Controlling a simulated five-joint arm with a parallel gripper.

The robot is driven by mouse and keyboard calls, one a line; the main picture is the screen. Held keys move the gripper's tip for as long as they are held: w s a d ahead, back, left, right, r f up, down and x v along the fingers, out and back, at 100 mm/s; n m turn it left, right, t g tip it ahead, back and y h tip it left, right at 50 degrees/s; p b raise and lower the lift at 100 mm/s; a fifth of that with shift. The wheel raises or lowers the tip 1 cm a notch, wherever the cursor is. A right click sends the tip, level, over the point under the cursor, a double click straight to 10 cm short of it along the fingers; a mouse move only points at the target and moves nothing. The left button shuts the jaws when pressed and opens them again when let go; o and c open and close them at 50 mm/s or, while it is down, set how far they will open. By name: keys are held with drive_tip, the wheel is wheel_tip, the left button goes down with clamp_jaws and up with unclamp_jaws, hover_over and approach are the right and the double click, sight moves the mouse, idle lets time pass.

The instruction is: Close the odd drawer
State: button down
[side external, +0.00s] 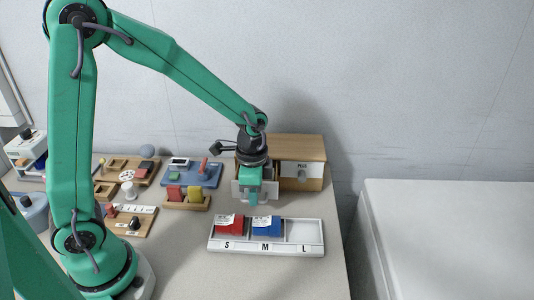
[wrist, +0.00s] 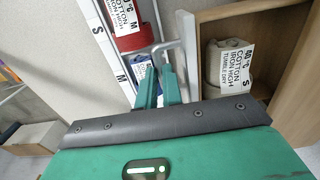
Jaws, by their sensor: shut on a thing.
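A wooden cabinet (side external: 297,147) stands at the back of the table. Its right drawer, labelled PEGS (side external: 302,170), is shut. Its left drawer (side external: 241,188) is pulled out, with a pale front. The wrist view shows the open drawer's wooden wall (wrist: 290,75), its pale front edge (wrist: 187,50) and a beige roll (wrist: 214,62) with a care tag marked S inside. My gripper (side external: 253,198) is at the drawer's front. In the wrist view, my gripper (wrist: 158,85) is shut on the grey drawer handle (wrist: 165,47); the fingers partly hide it.
A white tray (side external: 312,248) marked S, M, L lies in front, with a red roll (side external: 230,226) in S and a blue roll (side external: 266,226) in M; L is empty. Several small boards with objects lie to the left. A white block (side external: 440,230) stands right of the table.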

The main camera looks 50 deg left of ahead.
drive_tip(key=w+a, duration=0.6)
drive_tip(key=w, duration=0.1)
drive_tip(key=shift+a, duration=0.35)
drive_tip(key=c, duration=1.8)
unclamp_jaws()
drive_tip(key=shift+s+r, duration=0.1)
drive_tip(key=shift+r, duration=3.8)
drive_tip(key=shift+s, duration=0.1)
